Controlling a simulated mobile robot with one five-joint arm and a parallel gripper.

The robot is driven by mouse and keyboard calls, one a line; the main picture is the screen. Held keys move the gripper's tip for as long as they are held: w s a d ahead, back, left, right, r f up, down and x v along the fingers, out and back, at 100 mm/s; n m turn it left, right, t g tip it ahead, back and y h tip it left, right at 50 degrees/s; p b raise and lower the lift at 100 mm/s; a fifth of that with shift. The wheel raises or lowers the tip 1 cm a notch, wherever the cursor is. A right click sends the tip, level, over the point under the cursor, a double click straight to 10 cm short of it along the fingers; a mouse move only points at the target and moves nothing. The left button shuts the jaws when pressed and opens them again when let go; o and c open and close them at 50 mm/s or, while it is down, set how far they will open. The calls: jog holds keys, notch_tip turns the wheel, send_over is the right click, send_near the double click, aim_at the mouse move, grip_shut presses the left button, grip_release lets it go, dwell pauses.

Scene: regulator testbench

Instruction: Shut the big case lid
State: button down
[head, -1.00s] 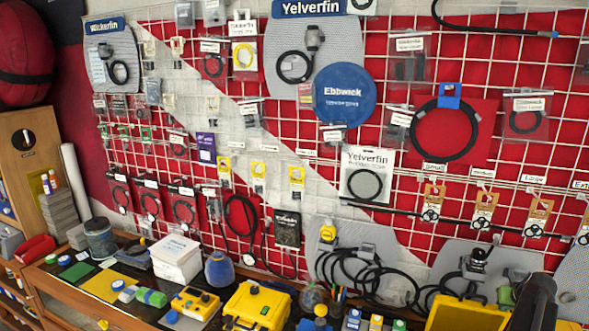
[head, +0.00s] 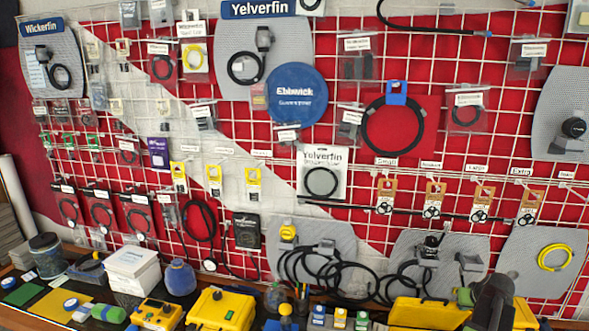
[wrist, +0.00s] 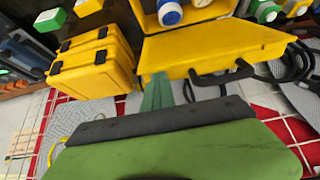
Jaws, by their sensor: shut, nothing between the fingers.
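The big yellow case is at the bottom right of the head view, where its yellow lid (head: 415,312) stands raised behind my arm. In the wrist view the lid (wrist: 215,45) is a broad yellow panel with a dark handle, and the open case interior with blue and white items shows above it. My gripper shows green fingers (wrist: 157,92) closed together, empty, close to the lid's edge; contact cannot be told. In the head view my gripper (head: 465,297) is beside the lid, and my dark arm hides part of the case.
A smaller shut yellow case (head: 222,308) stands left on the bench; it also shows in the wrist view (wrist: 95,65). Small bottles (head: 340,317) stand between the cases. The wire-grid wall (head: 330,170) with hanging cables rises close behind the bench.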

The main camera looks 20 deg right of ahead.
jog(key=shift+s+a, duration=0.6)
jog(key=shift+s, duration=0.05)
notch_tip(320, 180, up, 6)
jog(key=p, duration=0.6)
jog(key=shift+d, duration=0.1)
